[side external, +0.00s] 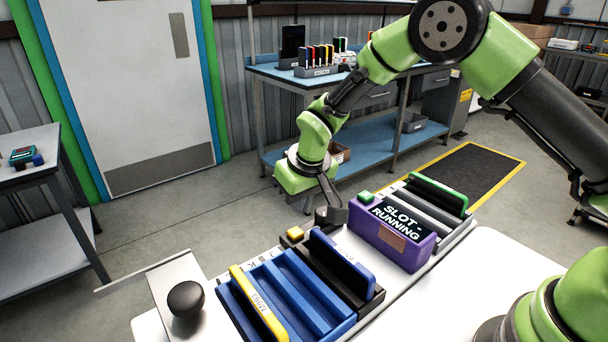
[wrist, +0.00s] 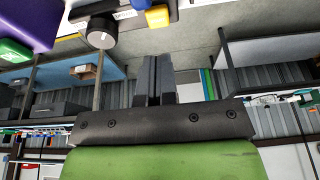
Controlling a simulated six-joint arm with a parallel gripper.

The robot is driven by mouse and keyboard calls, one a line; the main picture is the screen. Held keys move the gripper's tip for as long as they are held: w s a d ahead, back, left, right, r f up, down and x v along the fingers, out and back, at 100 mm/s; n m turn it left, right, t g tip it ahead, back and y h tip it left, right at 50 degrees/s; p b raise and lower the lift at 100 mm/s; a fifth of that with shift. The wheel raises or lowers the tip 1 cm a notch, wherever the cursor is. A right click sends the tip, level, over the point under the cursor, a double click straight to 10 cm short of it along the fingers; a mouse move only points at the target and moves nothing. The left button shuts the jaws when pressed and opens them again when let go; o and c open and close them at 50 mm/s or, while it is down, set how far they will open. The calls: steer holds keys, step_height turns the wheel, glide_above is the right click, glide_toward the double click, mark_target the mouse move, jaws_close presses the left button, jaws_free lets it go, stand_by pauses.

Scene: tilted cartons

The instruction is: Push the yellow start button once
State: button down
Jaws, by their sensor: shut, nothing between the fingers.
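The tips are apart from the button. A dark round knob (wrist: 102,32) stands between the yellow button and the purple box, close to my fingertips in the side view.
The purple box (side external: 400,247) reads "SLOT RUNNING" and has a green button (side external: 366,196) at its corner. A blue rack (side external: 285,300) holds a yellow-edged carton (side external: 257,303). A black ball knob (side external: 186,299) stands at the front left.

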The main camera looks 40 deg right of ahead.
steer(key=v, duration=0.7)
steer(key=shift+w, duration=0.1)
steer(key=s+d+r+m+t, duration=0.2)
steer(key=s+d+r, duration=0.2)
steer(key=s+r, duration=0.65)
steer(key=s+r+m+t+y, duration=0.1)
steer(key=s+r, duration=0.1)
steer(key=s, duration=0.5)
steer(key=s+d+r+m+y, duration=0.1)
steer(key=s+r, duration=0.1)
steer(key=s, duration=0.5)
steer(key=shift+s+r+t, duration=0.2)
steer(key=shift+r+t, duration=0.05)
steer(key=shift+t, duration=0.15)
stand_by(4.3)
